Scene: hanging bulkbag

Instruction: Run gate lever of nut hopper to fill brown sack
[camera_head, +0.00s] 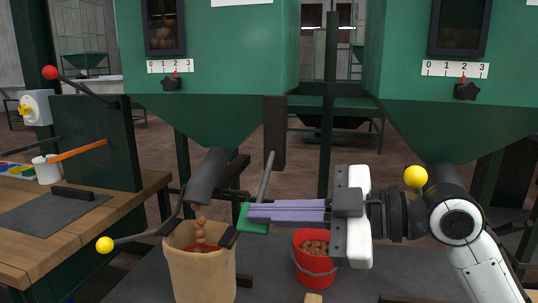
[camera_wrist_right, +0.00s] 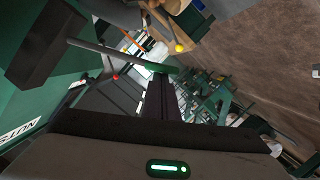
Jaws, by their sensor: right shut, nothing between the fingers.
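The green nut hopper (camera_head: 205,110) hangs at centre-left, its grey spout (camera_head: 209,176) pointing down into the open brown sack (camera_head: 202,275). Several round brown nuts (camera_head: 200,228) are in a column between spout and sack mouth. A grey lever rod (camera_head: 265,178) with a green end (camera_head: 252,222) stands right of the spout; I take it as the gate lever. My right gripper (camera_head: 250,212) is shut and empty, its purple fingertips at the green end, touching or very close. The fingers (camera_wrist_right: 162,85) and green end (camera_wrist_right: 160,68) also show in the wrist view. My left gripper is out of view.
A red bucket (camera_head: 314,252) of nuts stands right of the sack. A yellow-knobbed lever (camera_head: 104,244) sticks out left of the sack, and a red knob (camera_head: 50,72) is higher up. A second green hopper (camera_head: 455,115) is at right, a wooden bench (camera_head: 40,250) at left.

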